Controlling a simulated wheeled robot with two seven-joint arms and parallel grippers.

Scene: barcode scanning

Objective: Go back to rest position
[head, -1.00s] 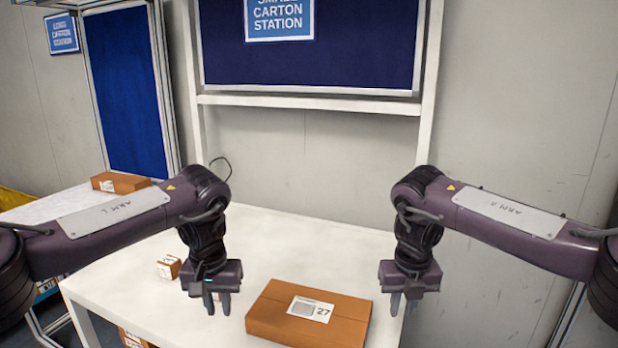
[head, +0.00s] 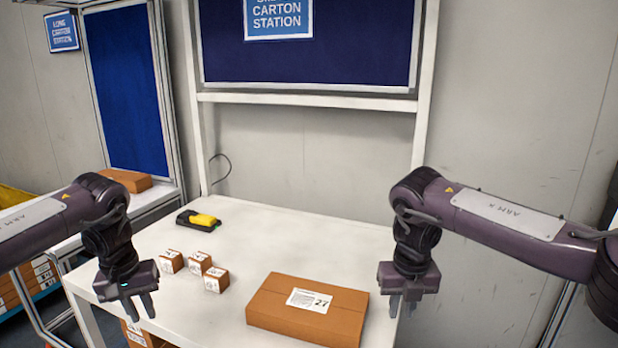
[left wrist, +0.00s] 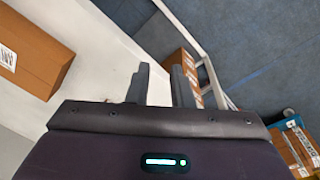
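My left gripper (head: 138,307) hangs fingers-down over the table's left front edge. Its fingers (left wrist: 162,85) stand apart with nothing between them in the left wrist view. My right gripper (head: 402,304) hangs fingers-down just right of the large brown carton (head: 284,327). Its two fingertips show a small gap and hold nothing I can see. The carton, with a white label reading 27, lies flat on the white table (head: 335,252). It also shows in the left wrist view (left wrist: 50,62).
Several small brown boxes (head: 195,262) sit between my left gripper and the carton. A black and yellow scanner-like device (head: 198,220) lies behind them. Another carton (head: 125,180) is on the side table at left. The back right of the table is clear.

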